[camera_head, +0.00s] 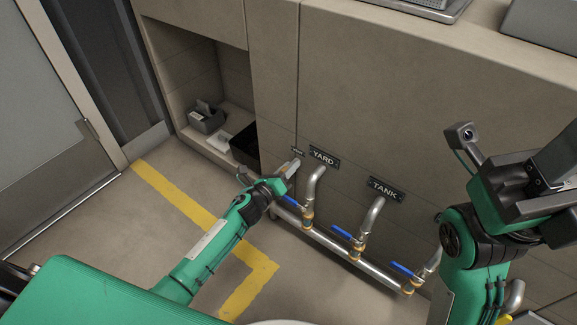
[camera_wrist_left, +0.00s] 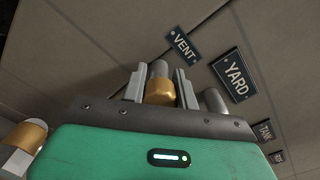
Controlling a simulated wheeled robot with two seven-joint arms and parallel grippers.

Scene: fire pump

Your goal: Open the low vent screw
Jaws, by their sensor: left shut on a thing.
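The small VENT plate (camera_head: 297,150) is on the beige wall panel, left of the YARD plate; it reads clearly in the left wrist view (camera_wrist_left: 183,45). Just below it in the wrist view is the vent screw (camera_wrist_left: 160,91), a brass-coloured piece on a short grey stub. My left gripper (camera_head: 294,166) is low at the wall by the VENT plate. Its two grey fingers (camera_wrist_left: 161,88) stand on either side of the screw, shut on it. In the head view the gripper hides the screw. My right arm is at the right; its fingers do not show.
Beside the gripper, bent pipes under the YARD (camera_head: 324,158) and TANK (camera_head: 385,189) plates join a low horizontal pipe (camera_head: 335,246) with blue-handled valves (camera_head: 347,233). An open recess holds a black bin (camera_head: 245,144). The floor with yellow tape (camera_head: 175,192) is clear.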

